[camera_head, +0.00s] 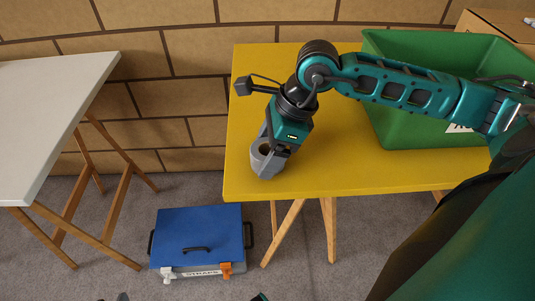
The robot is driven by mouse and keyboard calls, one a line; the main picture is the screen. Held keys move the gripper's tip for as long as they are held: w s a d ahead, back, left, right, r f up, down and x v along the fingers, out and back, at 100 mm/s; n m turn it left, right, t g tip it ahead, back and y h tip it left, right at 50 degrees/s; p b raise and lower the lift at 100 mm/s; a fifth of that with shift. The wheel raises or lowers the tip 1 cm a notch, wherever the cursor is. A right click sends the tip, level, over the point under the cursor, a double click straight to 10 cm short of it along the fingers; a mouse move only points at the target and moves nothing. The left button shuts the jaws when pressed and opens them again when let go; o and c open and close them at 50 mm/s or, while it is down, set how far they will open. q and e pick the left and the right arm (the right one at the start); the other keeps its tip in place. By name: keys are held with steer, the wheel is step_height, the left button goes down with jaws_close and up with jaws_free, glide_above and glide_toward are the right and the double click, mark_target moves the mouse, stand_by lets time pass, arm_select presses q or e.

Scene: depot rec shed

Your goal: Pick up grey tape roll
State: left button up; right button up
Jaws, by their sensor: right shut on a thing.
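The grey tape roll (261,164) is near the left front part of the yellow table (330,178). My right gripper (270,150) comes down over it from above and is shut on it, with a finger on either side of its wall. The roll's hole faces up, and part of its rim is hidden behind the gripper. I cannot tell whether the roll touches the table or is slightly above it. My left gripper cannot be made out; only small dark bits show at the bottom edge.
A green bin (400,125) stands on the table's right side, behind my right arm. A cardboard box (497,25) is at the far right. A white table (50,100) is at left. A blue-lidded case (200,235) lies on the floor between. The brick wall is close behind.

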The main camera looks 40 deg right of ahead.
steer(key=shift+c, duration=1.4)
steer(key=shift+r, duration=0.1)
